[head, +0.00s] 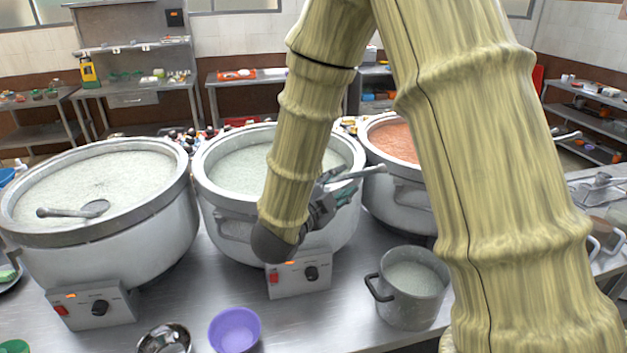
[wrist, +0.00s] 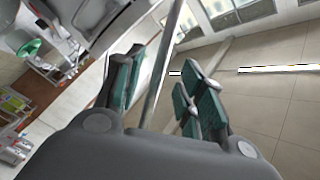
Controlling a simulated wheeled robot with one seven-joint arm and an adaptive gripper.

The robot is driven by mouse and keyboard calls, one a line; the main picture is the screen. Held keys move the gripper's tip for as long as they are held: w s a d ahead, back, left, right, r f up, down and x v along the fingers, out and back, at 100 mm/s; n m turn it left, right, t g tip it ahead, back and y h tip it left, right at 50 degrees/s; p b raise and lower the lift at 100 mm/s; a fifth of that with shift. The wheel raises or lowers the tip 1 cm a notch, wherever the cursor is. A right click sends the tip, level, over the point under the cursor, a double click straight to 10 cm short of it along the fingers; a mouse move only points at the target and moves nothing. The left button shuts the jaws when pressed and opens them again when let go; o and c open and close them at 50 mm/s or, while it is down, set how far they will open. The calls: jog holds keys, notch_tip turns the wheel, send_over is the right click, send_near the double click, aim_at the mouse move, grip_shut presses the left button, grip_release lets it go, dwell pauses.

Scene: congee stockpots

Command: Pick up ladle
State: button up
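In the head view, my gripper (head: 333,192) is at the front right rim of the middle stockpot (head: 222,205), partly hidden behind my arm. A grey metal ladle handle (head: 360,173) sticks out to the right beside it; its bowl is hidden. In the wrist view, my gripper (wrist: 168,88) has its green-padded fingers apart. The thin metal handle (wrist: 162,70) runs between them, nearer the left finger, with a gap to the right finger. Another ladle (head: 72,211) lies in the white congee of the left stockpot (head: 150,235).
A right stockpot (head: 385,190) holds reddish congee, partly behind my arm. A smaller pot (head: 408,300), a purple bowl (head: 235,328) and a metal bowl (head: 165,340) stand at the front of the steel table (head: 200,290). Shelves line the back wall.

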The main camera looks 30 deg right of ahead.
aim_at(346, 178)
jog(key=shift+p+x, duration=0.9)
jog(key=shift+x, duration=1.25)
jog(key=shift+c, duration=0.5)
jog(key=shift+s, duration=0.1)
grip_shut()
